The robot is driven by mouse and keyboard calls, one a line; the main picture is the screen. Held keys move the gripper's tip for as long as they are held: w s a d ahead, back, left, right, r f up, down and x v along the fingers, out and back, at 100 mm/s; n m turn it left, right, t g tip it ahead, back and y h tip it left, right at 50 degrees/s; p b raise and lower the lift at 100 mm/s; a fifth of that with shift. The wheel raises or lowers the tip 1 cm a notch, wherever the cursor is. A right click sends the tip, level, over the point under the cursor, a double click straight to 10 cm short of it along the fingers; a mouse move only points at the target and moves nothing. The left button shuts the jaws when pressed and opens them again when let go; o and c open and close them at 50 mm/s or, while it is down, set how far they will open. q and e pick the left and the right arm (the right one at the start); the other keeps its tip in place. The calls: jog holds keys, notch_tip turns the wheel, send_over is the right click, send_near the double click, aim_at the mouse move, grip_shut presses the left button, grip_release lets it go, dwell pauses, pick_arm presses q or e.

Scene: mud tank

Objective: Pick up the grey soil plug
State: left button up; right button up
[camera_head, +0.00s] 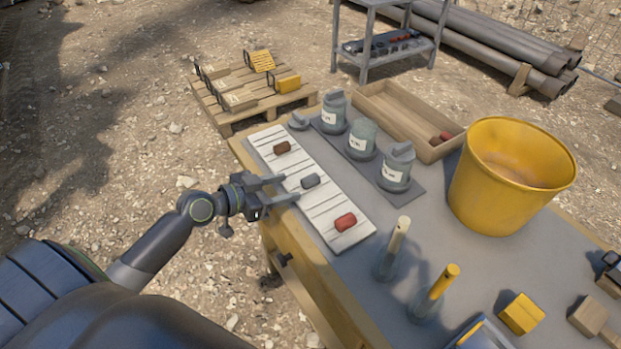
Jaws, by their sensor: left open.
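The grey soil plug (310,181) lies on a white slatted board (328,212) near the table's left edge. A dark brown plug (282,148) lies on the same board behind it, and a red plug (346,222) lies in front of it. My left gripper (292,187) is open at the board's left edge. Its fingertips point right toward the grey plug, which is just beyond them. I cannot tell whether they touch it. My right gripper is not in view.
Several grey lidded jars (362,138) stand on a dark mat right of the board. Behind them is a wooden tray (408,122). A yellow bucket (512,176) stands at the right. Two upright tools, one with a pale handle (399,237) and one yellow (444,282), stand nearer.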

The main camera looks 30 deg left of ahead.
aim_at(302, 182)
pick_arm(q)
jog(key=p+x, duration=0.1)
jog(key=x, duration=0.4)
jog(key=shift+a+r, duration=0.1)
jog(key=shift+r, duration=0.1)
jog(key=shift+w+d+f+p, duration=0.25)
jog(key=shift+w+p, duration=0.1)
jog(key=shift+w, duration=0.1)
jog(key=shift+c, duration=0.6)
jog(key=c, duration=1)
